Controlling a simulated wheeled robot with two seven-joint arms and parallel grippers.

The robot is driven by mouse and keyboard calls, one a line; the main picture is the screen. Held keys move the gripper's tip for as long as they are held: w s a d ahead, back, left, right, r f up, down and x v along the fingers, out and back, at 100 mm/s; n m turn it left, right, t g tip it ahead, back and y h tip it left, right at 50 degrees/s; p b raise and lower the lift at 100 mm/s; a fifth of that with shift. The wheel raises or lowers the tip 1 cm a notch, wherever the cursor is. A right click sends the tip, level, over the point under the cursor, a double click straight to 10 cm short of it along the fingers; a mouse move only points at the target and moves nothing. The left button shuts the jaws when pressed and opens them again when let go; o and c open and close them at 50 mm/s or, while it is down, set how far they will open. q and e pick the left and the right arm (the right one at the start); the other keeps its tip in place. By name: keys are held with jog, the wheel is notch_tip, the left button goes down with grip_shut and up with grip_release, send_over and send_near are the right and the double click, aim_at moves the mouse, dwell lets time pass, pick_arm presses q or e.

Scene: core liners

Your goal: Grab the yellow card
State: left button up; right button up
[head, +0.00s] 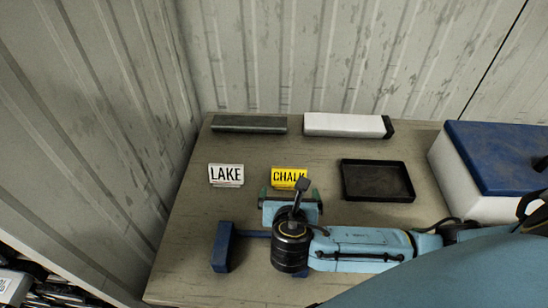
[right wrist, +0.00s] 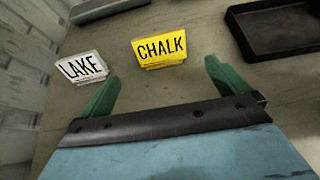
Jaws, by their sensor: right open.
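The yellow card (head: 289,178) reads CHALK and stands on the table in a small holder. It also shows in the right wrist view (right wrist: 159,49), just beyond the fingertips and between their lines. My right gripper (head: 290,193) is open and empty, close to the near side of the yellow card. Its green fingers show in the right wrist view (right wrist: 160,78), spread wide. A white card (head: 226,174) reading LAKE stands to the left of the yellow one; it shows beside the left finger in the right wrist view (right wrist: 83,67). My left gripper is not in view.
A black tray (head: 377,197) lies right of the yellow card. A dark bar (head: 249,125) and a white box with a black end (head: 343,125) lie at the back. A blue-lidded white cooler (head: 470,185) stands right. A blue object (head: 222,247) lies at front left.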

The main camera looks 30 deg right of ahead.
aim_at(289, 176)
jog(key=b+x, duration=0.1)
jog(key=x, duration=0.4)
jog(key=shift+d+f, duration=0.15)
jog(key=shift+d, duration=0.1)
jog(key=shift+x, duration=1.55)
jog(key=x, duration=0.2)
jog(key=b+x, duration=0.1)
jog(key=shift+w+a+f, duration=0.1)
jog(key=shift+w+f, duration=0.15)
jog(key=shift+w, duration=0.15)
jog(key=shift+w+f, duration=0.1)
jog(key=shift+w, duration=0.15)
pick_arm(q)
jog(key=shift+g, duration=0.3)
jog(key=s+f, duration=0.1)
jog(key=s, duration=0.1)
jog(key=s+f, duration=0.1)
jog(key=s, duration=0.1)
jog(key=shift+a+f, duration=0.1)
jog(key=shift+f, duration=0.05)
pick_arm(e)
jog(key=c, duration=0.7)
